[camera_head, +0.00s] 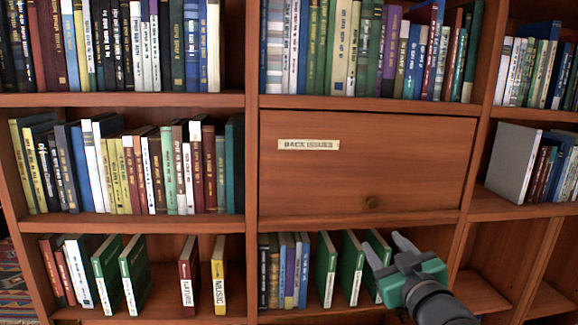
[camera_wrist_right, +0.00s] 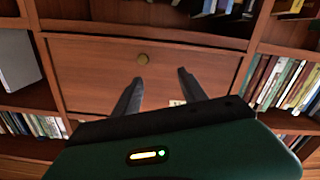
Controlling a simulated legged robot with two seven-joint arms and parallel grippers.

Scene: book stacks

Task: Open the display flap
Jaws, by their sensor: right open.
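The display flap (camera_head: 400,160) is a closed brown wooden panel in the middle of the bookcase. My right gripper (camera_head: 386,246) is open and empty, below the knob in the head view. The fingers appear apart from the knob. The label is mostly hidden there. My left gripper is not in view.
Green books (camera_head: 327,268) stand on the shelf below, close to my right gripper. A shelf board (camera_head: 350,220) runs just under the flap. A patterned rug (camera_head: 12,275) shows at lower left.

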